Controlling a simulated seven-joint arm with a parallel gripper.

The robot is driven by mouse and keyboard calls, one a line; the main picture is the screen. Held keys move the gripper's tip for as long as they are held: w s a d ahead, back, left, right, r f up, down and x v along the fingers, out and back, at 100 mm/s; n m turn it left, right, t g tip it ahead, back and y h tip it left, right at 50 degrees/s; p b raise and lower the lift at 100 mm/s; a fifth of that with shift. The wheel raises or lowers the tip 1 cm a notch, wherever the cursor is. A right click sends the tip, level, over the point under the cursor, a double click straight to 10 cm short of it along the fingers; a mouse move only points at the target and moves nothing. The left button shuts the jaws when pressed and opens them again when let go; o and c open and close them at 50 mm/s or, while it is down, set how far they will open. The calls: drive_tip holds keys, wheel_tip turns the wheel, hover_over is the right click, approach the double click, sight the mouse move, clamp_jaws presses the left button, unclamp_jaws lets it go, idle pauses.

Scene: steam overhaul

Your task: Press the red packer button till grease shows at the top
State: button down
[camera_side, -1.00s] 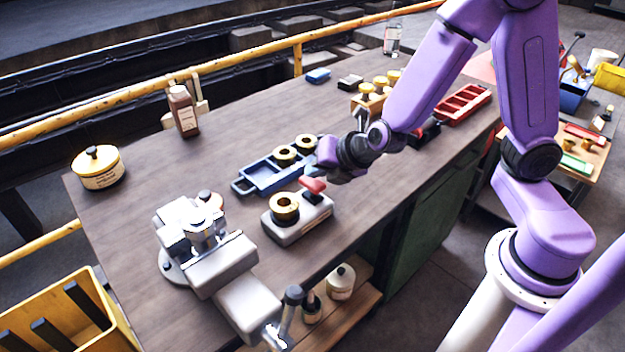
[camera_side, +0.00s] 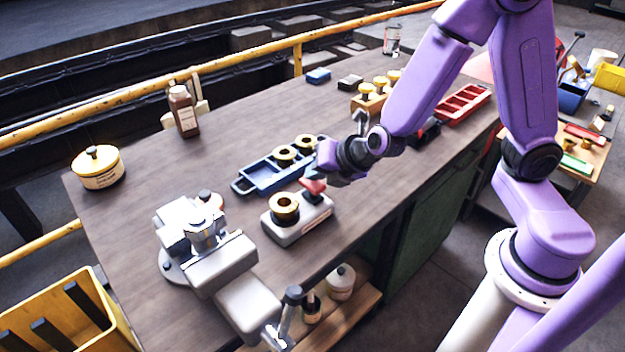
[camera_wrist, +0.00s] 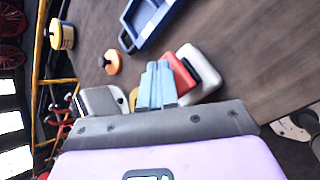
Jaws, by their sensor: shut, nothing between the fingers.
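The packer is a grey block (camera_side: 300,228) on the bench with a brass ring-shaped bearing (camera_side: 284,206) on its left part. Its red button (camera_side: 313,187) sits at the right end. In the wrist view the red button (camera_wrist: 181,72) and pale packer body (camera_wrist: 202,66) lie just beyond my fingers. My gripper (camera_wrist: 157,72) is shut and empty, its light blue fingers together, beside or over the red button. The side view cannot settle whether the tips touch it. The brass bearing is mostly hidden behind my fingers in the wrist view. I cannot make out grease on its top.
A blue tray (camera_side: 246,185) with brass rings stands just behind the packer. A grey clamp-like fixture (camera_side: 215,255) is at the front left. A brown bottle (camera_side: 184,112) and a yellow tin (camera_side: 97,168) stand further left. The bench centre-left is clear.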

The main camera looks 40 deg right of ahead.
sight(317, 183)
drive_tip(key=shift+f, duration=0.75)
idle(0.8)
drive_tip(key=shift+r, duration=1.45)
drive_tip(key=shift+r, duration=2.55)
idle(0.5)
wheel_tip(317, 183, up, 4)
drive_tip(key=shift+f, duration=0.1)
idle(0.3)
